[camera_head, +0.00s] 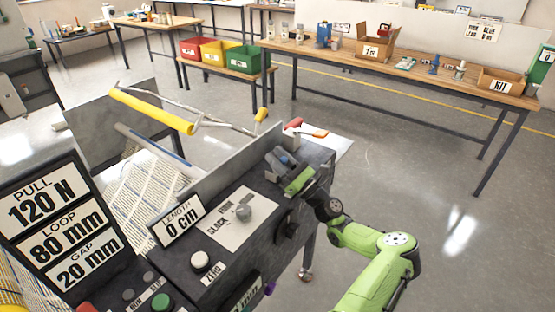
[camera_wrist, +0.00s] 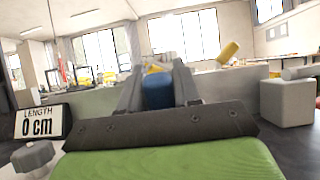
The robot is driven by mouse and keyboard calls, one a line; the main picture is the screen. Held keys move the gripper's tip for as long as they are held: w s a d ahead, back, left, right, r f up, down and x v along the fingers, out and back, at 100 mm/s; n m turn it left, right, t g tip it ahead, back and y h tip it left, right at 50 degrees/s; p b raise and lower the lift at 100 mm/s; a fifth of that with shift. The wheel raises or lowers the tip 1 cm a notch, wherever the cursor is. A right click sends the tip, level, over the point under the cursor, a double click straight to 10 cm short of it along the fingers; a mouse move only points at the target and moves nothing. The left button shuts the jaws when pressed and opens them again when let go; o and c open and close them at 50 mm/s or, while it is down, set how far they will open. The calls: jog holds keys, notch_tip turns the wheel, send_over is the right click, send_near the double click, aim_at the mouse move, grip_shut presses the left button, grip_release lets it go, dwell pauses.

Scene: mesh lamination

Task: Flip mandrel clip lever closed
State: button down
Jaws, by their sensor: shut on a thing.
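My gripper (camera_head: 279,158) is at the far right end of the dark machine top, near the upright grey plate. In the wrist view its two grey fingers (camera_wrist: 159,88) are shut on a small blue piece (camera_wrist: 158,91), which looks like the clip lever. The blue piece also shows in the head view (camera_head: 284,159), partly covered by the fingers. The clip's body and the lever's exact angle are hidden.
The upright plate (camera_head: 220,160) stands beside the gripper. A yellow-handled bar (camera_head: 150,110) and a red-orange handle (camera_head: 306,129) are close by.

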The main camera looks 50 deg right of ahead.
jog(key=c, duration=0.9)
grip_release()
notch_tip(320, 180, up, 10)
jog(key=p, duration=0.3)
jog(key=shift+c, duration=0.3)
